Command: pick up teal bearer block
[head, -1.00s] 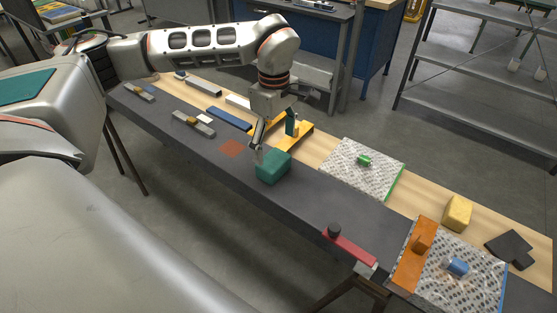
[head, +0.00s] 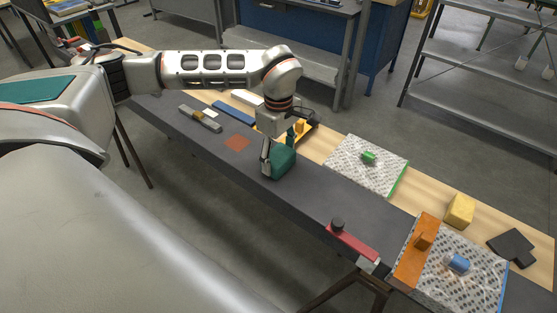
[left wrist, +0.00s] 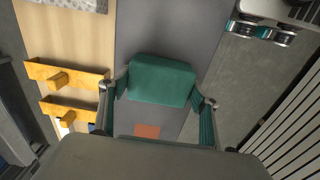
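The teal bearer block (head: 285,163) sits on the dark strip of the long table, near the middle of the head view. In the left wrist view, the block (left wrist: 161,80) lies between my left gripper's two fingers. My left gripper (head: 281,147) is lowered over the block, with one finger on each side. The fingers stand about as wide apart as before and look open; whether the tips touch the block is hard to tell. One finger hides part of the block in the head view. My right gripper is not in view.
A yellow-orange bracket (left wrist: 68,77) stands beside the block, close to the left gripper. An orange square (head: 237,142) lies on the dark strip. A green-edged patterned board (head: 347,172) and a red bar (head: 352,243) lie further right. The dark strip between block and bar is clear.

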